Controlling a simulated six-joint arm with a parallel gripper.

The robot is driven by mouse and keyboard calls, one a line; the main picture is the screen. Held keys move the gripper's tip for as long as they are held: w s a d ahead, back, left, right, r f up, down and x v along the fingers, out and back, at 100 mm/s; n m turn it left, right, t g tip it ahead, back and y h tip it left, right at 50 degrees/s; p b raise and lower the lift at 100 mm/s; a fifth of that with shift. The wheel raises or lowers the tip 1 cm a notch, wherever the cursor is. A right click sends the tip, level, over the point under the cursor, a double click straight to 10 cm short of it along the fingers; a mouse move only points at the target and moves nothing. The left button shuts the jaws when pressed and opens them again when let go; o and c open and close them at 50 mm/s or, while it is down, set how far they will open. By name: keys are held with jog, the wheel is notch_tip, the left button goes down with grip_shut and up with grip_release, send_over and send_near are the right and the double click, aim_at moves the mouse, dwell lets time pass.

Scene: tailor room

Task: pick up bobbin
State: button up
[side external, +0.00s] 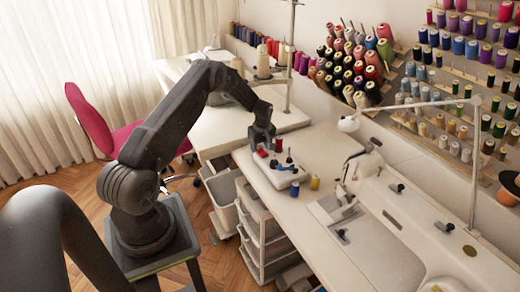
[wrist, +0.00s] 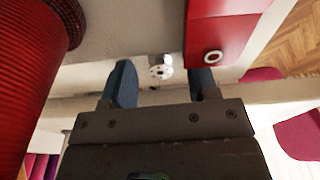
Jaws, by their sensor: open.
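The bobbin (wrist: 160,68) is a small silvery metal piece with holes in its face, in the wrist view. It lies just beyond and between the two fingertips of my gripper (wrist: 162,80). My gripper is open, with a gap on each side of the bobbin and nothing held. In the side external view my gripper (side external: 262,142) points down, low over the left end of a white board (side external: 268,178) on the white table. The bobbin cannot be made out there.
A large red thread spool (wrist: 28,75) stands close on the left in the wrist view, and a red block (wrist: 222,30) close on the right. Blue (side external: 295,188) and yellow (side external: 315,183) spools stand near the board.

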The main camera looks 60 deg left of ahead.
jog(key=c, duration=1)
jog(key=shift+r, duration=0.1)
